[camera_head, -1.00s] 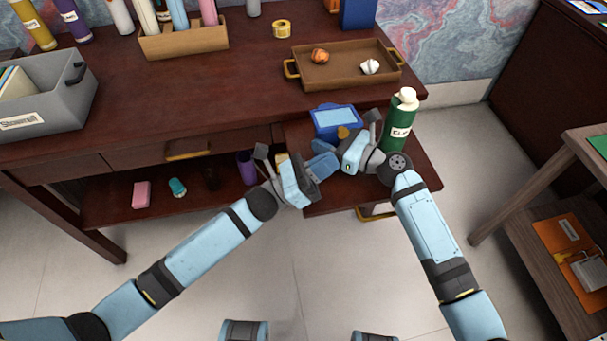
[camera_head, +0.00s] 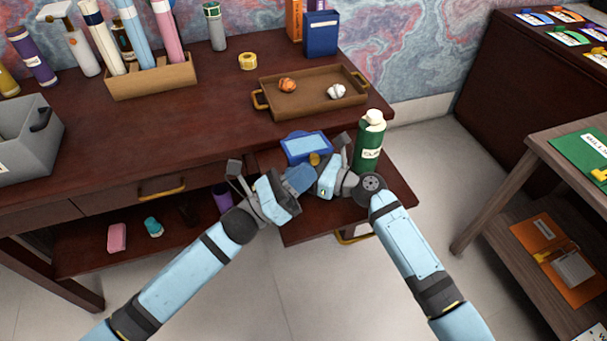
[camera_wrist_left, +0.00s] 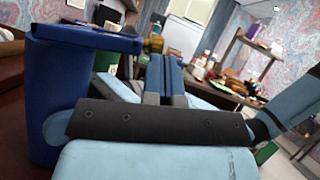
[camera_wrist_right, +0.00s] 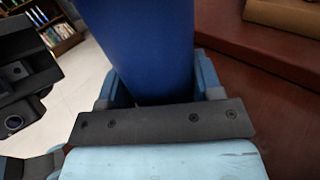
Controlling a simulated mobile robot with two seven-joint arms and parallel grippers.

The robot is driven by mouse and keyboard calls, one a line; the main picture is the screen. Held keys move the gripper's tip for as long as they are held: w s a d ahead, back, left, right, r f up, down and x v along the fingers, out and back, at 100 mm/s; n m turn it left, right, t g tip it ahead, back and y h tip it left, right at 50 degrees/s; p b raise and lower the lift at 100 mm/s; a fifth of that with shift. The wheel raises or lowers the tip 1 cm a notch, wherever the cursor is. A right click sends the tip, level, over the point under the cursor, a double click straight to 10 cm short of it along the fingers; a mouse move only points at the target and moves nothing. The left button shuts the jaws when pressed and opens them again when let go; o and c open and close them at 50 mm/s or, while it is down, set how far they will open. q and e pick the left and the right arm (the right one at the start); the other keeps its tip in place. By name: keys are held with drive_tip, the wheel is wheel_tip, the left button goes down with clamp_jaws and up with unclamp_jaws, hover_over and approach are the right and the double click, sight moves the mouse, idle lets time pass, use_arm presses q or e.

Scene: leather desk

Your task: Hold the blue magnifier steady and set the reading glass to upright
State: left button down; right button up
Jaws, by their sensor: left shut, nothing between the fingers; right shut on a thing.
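The blue magnifier (camera_head: 290,151) stands on the pulled-out drawer board, with a pale pane on top and a yellow knob (camera_head: 314,159). In the left wrist view its blue body (camera_wrist_left: 58,105) rises at left, and its top part (camera_wrist_left: 95,38) lies nearly flat, seen edge-on. My right gripper (camera_head: 312,172) is shut on the magnifier's body, which fills the space between its fingers in the right wrist view (camera_wrist_right: 145,50). My left gripper (camera_head: 297,181) is shut and empty beside the magnifier, with its fingers together in the left wrist view (camera_wrist_left: 165,80). The arms hide the magnifier's lower part.
A green bottle (camera_head: 369,146) stands close to the right of the magnifier. A brown tray (camera_head: 312,101) with two small objects lies on the desk behind. A purple cup (camera_head: 222,199) stands on the low shelf to the left. The floor in front is clear.

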use_arm(q)
drive_tip(key=shift+r+n+t, duration=0.3)
drive_tip(key=shift+n+t, duration=0.1)
drive_tip(key=shift+n, duration=0.1)
wheel_tip(320, 180, up, 8)
drive_tip(key=n+t+y, duration=0.4)
drive_tip(key=n+y, duration=0.4)
drive_tip(key=n, duration=0.8)
hover_over(297, 152)
drive_tip(key=shift+r, duration=0.2)
drive_tip(key=shift+w+a+r+n+g+y, duration=0.2)
drive_tip(key=shift+w+n+g+y, duration=0.1)
drive_tip(key=shift+w+n, duration=0.1)
drive_tip(key=shift+w+a+r+n+g+y, duration=0.1)
drive_tip(key=shift+w+r+n+g+y, duration=0.1)
drive_tip(key=shift+w+n+y, duration=0.15)
drive_tip(key=shift+w+a+r, duration=0.1)
drive_tip(key=shift+w+r, duration=0.05)
drive_tip(key=shift+w, duration=0.4)
